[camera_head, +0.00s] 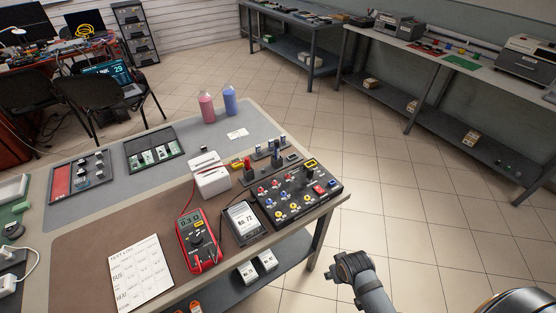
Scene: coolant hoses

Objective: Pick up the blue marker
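I cannot clearly pick out a blue marker. Small upright blue-topped pieces (275,150) stand in a grey holder behind the terminal panel on the table, too small to identify. A blue bottle (230,101) stands beside a pink-red bottle (207,108) at the table's far edge. What looks like my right gripper (345,268) is dark and hangs over the floor, right of the table and apart from everything on it. Its fingers are not clear enough to show whether it is open. My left gripper is not in view.
The table (85,233) carries a red multimeter (199,240), a black-framed meter (242,222), a terminal panel (297,196), a white box (210,174), a paper chart (140,272) and trays. Tiled floor on the right is clear up to the back benches (430,57).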

